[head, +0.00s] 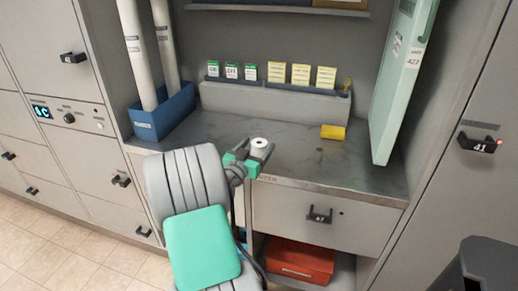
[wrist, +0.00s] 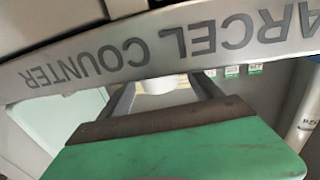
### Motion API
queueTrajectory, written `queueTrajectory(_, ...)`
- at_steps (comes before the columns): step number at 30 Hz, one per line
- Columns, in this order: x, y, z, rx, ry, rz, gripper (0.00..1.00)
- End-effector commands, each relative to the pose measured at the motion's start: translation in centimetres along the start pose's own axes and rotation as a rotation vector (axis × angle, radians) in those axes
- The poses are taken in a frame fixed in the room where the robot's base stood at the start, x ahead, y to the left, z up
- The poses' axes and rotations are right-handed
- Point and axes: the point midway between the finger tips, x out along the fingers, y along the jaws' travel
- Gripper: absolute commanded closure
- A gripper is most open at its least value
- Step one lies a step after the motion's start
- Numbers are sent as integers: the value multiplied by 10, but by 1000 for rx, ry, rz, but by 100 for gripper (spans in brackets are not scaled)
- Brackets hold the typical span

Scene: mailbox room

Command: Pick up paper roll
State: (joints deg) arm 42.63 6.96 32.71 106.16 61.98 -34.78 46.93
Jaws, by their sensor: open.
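A small white paper roll (head: 259,142) with a dark hole in its top is at the front edge of the counter in the head view. My gripper (head: 253,155) is open at that edge, its fingers on either side of the roll as seen from the head. In the wrist view the white roll (wrist: 158,85) shows partly between my open fingers (wrist: 163,92). The counter lip hides part of it there. I cannot tell whether the fingers touch it.
A pale green panel (head: 397,90) stands at right. A red box (head: 300,262) sits below.

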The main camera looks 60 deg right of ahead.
Motion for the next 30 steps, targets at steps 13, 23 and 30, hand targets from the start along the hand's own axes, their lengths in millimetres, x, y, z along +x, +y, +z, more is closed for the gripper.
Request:
queueTrajectory(13,-1,0,0,0,-1,0,51)
queueTrajectory(23,-1,0,0,0,-1,0,78)
queueTrajectory(30,-1,0,0,0,-1,0,93)
